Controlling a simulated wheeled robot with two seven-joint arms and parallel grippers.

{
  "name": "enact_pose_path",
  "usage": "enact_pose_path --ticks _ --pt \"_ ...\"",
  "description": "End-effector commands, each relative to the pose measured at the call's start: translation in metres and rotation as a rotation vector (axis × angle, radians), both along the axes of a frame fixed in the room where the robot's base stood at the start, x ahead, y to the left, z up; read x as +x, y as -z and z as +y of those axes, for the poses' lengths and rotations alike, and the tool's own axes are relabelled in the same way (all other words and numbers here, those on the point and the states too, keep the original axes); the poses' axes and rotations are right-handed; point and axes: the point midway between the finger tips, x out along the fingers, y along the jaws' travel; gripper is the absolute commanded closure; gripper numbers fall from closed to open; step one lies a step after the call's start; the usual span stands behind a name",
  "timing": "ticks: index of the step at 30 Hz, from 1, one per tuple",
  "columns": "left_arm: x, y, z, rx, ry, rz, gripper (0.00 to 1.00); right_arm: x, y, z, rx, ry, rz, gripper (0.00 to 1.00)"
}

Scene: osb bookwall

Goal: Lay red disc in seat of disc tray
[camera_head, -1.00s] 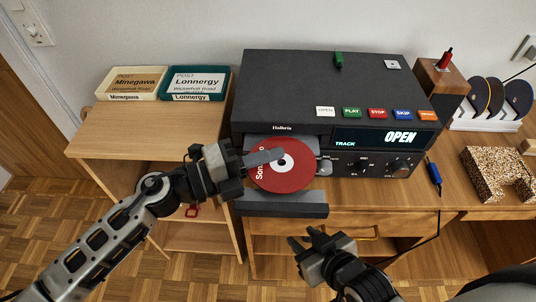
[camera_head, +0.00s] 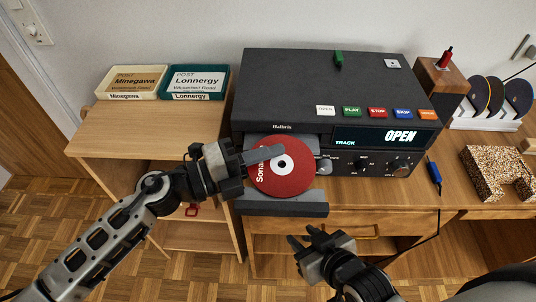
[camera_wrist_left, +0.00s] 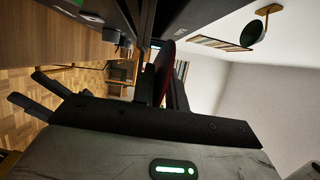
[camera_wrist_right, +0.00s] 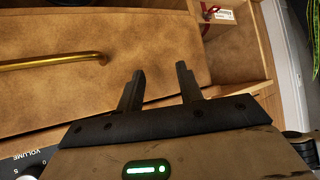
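The red disc (camera_head: 292,180), with a white centre ring, lies flat over the extended disc tray (camera_head: 285,209) and covers its seat. I cannot tell whether it rests fully in the seat. My left gripper (camera_head: 268,155) is at the disc's left edge, one finger above it, the other hidden below. In the left wrist view the fingers (camera_wrist_left: 163,88) stand apart, with the disc (camera_wrist_left: 167,52) nearly edge-on between them; they look opened around it. My right gripper (camera_head: 313,238) is open and empty in front of the tray; its spread fingers show in the right wrist view (camera_wrist_right: 160,88).
The dark player (camera_head: 290,90) stands behind the tray, its display reading OPEN, with coloured buttons on top. Two labelled boxes (camera_head: 195,82) sit on the left shelf. A disc rack (camera_head: 485,122) and a speckled block (camera_head: 490,175) are at right.

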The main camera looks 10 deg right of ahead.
Motion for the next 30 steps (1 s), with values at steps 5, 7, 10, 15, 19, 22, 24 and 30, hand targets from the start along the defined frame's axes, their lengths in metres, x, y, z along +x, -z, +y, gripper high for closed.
enact_pose_path --ticks 5,7,10,15,19,22,24,30 --pt "-0.004 0.022 0.004 0.039 0.002 0.013 0.72 0.000 0.002 0.000 0.000 0.000 -0.001 0.64" --pt "-0.005 0.023 0.007 0.039 0.002 0.013 0.72 0.000 0.002 0.000 0.000 0.000 -0.001 0.64" --pt "-0.006 0.023 0.012 0.040 0.003 0.013 0.72 0.001 0.001 0.000 -0.001 -0.001 -0.001 0.64" --pt "-0.007 0.022 0.021 0.039 0.003 0.013 0.72 0.000 0.001 0.000 -0.001 -0.001 -0.001 0.64" --pt "-0.008 0.022 0.028 0.040 0.003 0.013 0.72 0.000 0.001 -0.001 -0.003 -0.002 -0.001 0.64" --pt "-0.009 0.023 0.033 0.039 0.003 0.015 0.72 0.000 0.002 -0.001 -0.004 -0.003 -0.001 0.64" --pt "-0.009 0.023 0.035 0.038 0.004 0.016 0.72 0.000 0.002 -0.001 -0.004 -0.003 -0.001 0.64" --pt "-0.010 0.022 0.045 0.038 0.001 0.016 0.72 0.000 0.002 -0.001 -0.006 -0.005 -0.001 0.64"
